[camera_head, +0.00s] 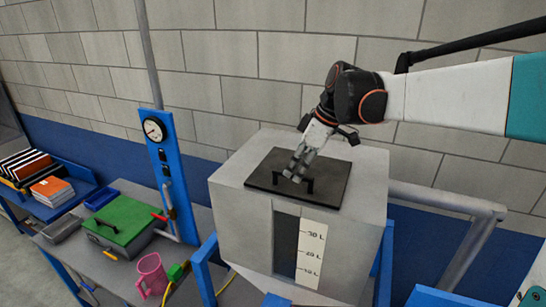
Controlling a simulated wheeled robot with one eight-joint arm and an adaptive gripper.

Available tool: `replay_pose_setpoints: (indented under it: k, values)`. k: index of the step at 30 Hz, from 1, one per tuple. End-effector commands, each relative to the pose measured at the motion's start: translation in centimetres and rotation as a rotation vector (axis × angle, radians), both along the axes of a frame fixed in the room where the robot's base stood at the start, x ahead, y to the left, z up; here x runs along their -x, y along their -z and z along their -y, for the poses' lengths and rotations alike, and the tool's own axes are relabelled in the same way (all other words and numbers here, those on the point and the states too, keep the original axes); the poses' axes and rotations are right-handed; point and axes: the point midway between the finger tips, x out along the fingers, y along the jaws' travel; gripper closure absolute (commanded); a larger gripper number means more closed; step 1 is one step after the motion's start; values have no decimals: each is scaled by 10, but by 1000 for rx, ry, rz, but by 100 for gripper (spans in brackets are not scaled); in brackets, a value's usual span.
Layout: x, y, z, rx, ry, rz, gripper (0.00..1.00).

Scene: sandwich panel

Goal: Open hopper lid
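The hopper (368,190) is a light grey box with a dark window and a litre scale on its front. Its black lid (326,184) lies flat on top, closed, with a dark bar handle (310,186) near the front edge. My gripper (293,176) reaches down from the upper right, its grey fingertips at the handle. The fingers overlap the left part of the handle. I cannot tell from this view whether they are closed around it or only beside it.
A grey pipe (440,198) runs right of the hopper. A block wall stands close behind.

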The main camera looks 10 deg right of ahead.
Motion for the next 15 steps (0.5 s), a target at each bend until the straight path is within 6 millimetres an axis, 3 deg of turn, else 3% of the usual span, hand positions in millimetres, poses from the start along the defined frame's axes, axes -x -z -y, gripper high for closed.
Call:
replay_pose_setpoints:
  k: [12, 15]
  values:
    - [-1, 8, -3, 0, 0, 0, 69]
    - [-1, 8, -3, 0, 0, 0, 90]
